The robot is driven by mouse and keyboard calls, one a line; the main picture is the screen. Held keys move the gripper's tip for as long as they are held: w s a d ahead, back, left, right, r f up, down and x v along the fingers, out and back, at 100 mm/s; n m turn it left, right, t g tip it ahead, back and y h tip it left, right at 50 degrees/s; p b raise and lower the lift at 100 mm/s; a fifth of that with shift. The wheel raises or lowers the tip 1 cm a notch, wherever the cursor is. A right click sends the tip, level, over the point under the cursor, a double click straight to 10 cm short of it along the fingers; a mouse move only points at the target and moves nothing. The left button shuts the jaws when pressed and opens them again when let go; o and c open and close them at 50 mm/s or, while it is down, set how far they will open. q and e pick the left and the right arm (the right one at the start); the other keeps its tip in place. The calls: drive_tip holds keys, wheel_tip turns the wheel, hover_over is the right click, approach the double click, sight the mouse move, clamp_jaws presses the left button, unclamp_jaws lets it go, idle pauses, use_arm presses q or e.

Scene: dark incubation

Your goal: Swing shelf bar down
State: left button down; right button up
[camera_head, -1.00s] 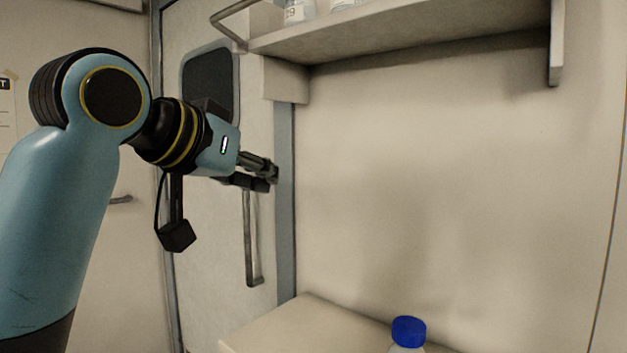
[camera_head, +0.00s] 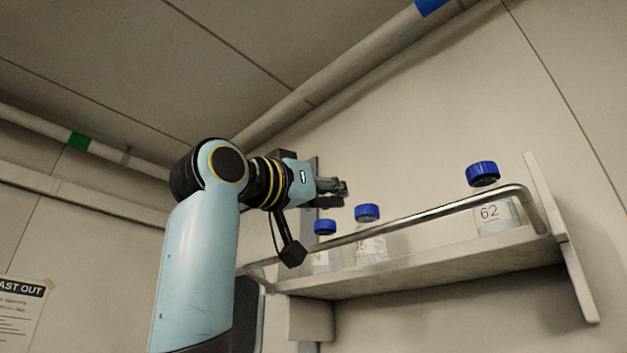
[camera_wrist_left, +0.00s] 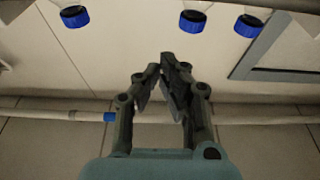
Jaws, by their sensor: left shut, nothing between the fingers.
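The shelf bar (camera_head: 420,216) is a bent metal rail that runs along the front of a pale wall shelf (camera_head: 440,262), in front of the bottles. It stands raised above the shelf's front edge. My left gripper (camera_head: 343,193) is above the bar's left part, near the blue-capped bottles, and looks apart from the bar. In the left wrist view its fingers (camera_wrist_left: 166,62) are together with nothing between them. My right gripper is in neither view.
Three blue-capped bottles stand on the shelf: a left one (camera_head: 324,258), a middle one (camera_head: 369,245) and one marked 62 (camera_head: 492,212) at the right. A pipe (camera_head: 340,72) runs along the ceiling edge. The wall above the shelf is clear.

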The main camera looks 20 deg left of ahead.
use_arm(q)
drive_tip(key=shift+w+d+f+p, duration=0.1)
drive_tip(key=shift+w+f+p, duration=0.25)
drive_tip(key=shift+f, duration=0.2)
drive_tip(key=shift+w+d+f+p, duration=0.1)
drive_tip(key=shift+w+f+p, duration=0.25)
drive_tip(key=shift+f, duration=0.2)
drive_tip(key=shift+s+f, duration=0.25)
drive_tip(key=shift+f, duration=0.2)
drive_tip(key=shift+s+a, duration=0.1)
